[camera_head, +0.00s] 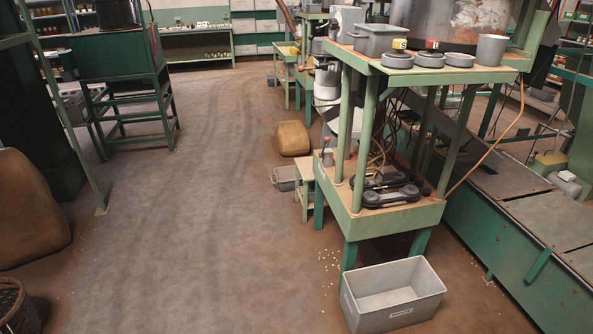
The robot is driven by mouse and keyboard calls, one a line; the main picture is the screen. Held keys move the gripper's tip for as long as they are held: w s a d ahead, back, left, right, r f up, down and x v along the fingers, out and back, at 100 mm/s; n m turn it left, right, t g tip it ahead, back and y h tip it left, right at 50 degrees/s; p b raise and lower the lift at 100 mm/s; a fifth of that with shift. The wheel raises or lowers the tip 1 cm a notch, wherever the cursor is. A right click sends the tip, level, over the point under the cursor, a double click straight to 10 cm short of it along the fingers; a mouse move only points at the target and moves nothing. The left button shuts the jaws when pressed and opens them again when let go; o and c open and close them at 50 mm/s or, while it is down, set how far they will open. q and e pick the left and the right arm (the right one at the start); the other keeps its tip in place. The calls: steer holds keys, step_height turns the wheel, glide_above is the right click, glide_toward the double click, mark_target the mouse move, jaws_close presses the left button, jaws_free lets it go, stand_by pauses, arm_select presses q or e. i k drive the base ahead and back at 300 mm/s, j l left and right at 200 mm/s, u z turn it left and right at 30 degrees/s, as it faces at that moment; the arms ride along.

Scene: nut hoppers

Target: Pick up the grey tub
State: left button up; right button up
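A large open grey tub (368,317) with a small white label on its front stands on the floor at the bottom right, by the legs of a green bench. It looks empty. A smaller grey tub (381,45) sits on top of that bench, near its back left corner. Another small grey tub (284,180) is on the floor further back. The frame does not show which of these the task means. Neither of my grippers is in view.
The green bench (395,217) bears round grey containers and cables. A long green machine (520,232) runs along the right. A brown sack (293,138) lies behind the bench. A bulky brown sack (30,215) and a basket (14,305) stand left. The floor between is clear.

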mark_target(285, 175)
steer(key=i, duration=0.55)
steer(key=i+j+z, duration=0.1)
steer(key=i, duration=0.45)
steer(key=i+j, duration=0.15)
steer(key=i, duration=0.4)
steer(key=i+j+z, duration=0.1)
steer(key=i, duration=0.45)
steer(key=i+j, duration=0.15)
steer(key=i, duration=0.4)
steer(key=i+j+z, duration=0.1)
steer(key=z, duration=0.4)
steer(key=i+j+z, duration=0.1)
steer(key=z, duration=0.35)
steer(key=i+j+z, duration=0.1)
steer(key=z, duration=0.4)
steer(key=j, duration=0.1)
